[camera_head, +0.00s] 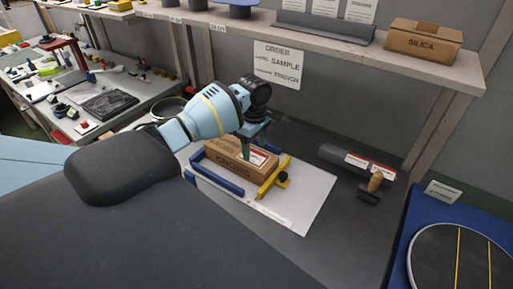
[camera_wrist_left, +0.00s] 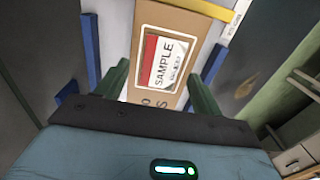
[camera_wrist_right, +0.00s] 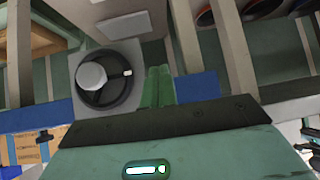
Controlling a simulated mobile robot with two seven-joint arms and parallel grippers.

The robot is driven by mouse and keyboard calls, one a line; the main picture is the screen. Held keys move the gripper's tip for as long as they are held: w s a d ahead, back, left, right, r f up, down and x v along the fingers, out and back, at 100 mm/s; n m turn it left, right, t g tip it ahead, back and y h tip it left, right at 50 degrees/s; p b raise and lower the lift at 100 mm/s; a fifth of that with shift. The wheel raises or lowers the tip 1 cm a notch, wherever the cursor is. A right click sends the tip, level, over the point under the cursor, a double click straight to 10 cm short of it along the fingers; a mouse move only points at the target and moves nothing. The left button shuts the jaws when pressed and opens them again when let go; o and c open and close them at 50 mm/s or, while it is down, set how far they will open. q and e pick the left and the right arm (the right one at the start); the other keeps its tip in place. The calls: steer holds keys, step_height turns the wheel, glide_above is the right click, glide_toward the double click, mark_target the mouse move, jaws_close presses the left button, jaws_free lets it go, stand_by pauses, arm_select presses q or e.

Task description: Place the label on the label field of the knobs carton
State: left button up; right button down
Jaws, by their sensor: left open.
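The brown knobs carton (camera_head: 224,158) lies in a blue corner fence (camera_head: 218,182) on a white board. A SAMPLE label (camera_wrist_left: 168,62), white with a red band, lies inside the white-outlined label field (camera_wrist_left: 178,32) on its top; it looks flat and slightly turned. My left gripper (camera_head: 250,143) is over the carton. In the left wrist view its fingers are open, one on each side of the label and apart from it. In the head view the gripper partly hides the label (camera_head: 258,158). My right gripper (camera_wrist_right: 159,75) is shut and empty, away from the carton.
An order sheet (camera_head: 279,64) hangs behind, below a shelf (camera_head: 345,50). The board's right part is clear.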

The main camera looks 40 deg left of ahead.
mark_target(254, 154)
arm_select(q)
step_height(254, 154, up, 10)
steer(key=shift+a, duration=0.15)
